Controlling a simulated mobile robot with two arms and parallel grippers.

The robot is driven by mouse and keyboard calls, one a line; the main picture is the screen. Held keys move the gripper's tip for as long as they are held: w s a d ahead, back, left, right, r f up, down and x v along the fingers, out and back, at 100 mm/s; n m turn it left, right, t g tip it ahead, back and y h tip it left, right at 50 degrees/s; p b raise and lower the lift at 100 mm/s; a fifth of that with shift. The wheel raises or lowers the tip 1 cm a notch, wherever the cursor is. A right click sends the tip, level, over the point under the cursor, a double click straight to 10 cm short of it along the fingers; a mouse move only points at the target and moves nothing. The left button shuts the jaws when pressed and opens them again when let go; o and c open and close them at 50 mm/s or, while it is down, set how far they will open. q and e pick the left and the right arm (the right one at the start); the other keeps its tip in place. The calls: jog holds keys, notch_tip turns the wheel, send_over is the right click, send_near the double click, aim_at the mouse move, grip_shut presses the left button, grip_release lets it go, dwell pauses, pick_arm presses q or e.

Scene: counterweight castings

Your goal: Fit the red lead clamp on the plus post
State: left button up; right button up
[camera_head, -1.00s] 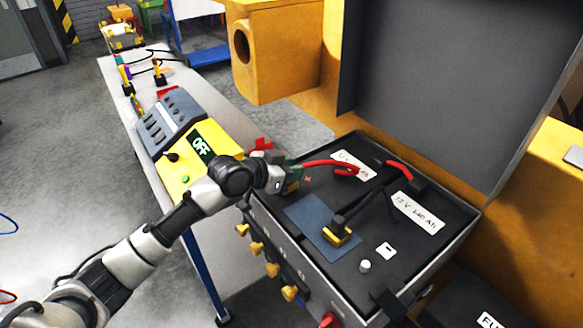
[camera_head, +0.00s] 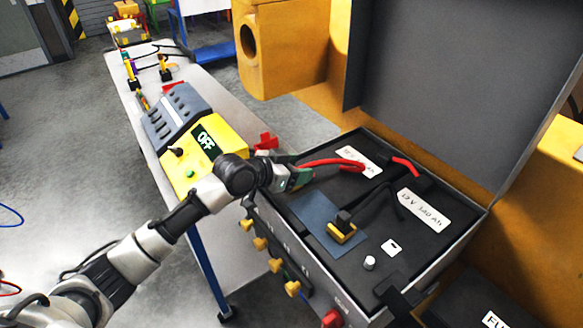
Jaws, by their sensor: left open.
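The red lead (camera_head: 330,163) rises from the battery top on the right and runs left to my left gripper (camera_head: 298,179). My left gripper is open at the far left edge of the open battery box (camera_head: 408,285). The red clamp at the lead's end is hidden by the gripper, and I cannot tell whether it sits on a post. The plus post is not visible. A black lead clamp with a yellow part (camera_head: 342,233) lies on a blue mat (camera_head: 313,212). A bare pale post (camera_head: 369,262) stands by a minus label (camera_head: 391,247). My right gripper is not in view.
The box lid (camera_head: 450,90) stands open at the back. A yellow and grey charger (camera_head: 203,150) reading OFF sits on the long bench (camera_head: 140,100) at left. A red object (camera_head: 265,142) shows behind my left wrist. Yellow knobs line the box front.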

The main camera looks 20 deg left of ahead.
pick_arm(q)
jog(key=b+v, duration=0.3)
jog(key=v, duration=0.6)
jog(key=shift+s+a+r, duration=0.1)
jog(key=shift+s+a, duration=0.1)
jog(key=shift+a, duration=0.05)
jog(key=shift+s+a+r, duration=0.25)
jog(key=shift+s+r, duration=0.1)
jog(key=shift+s, duration=0.05)
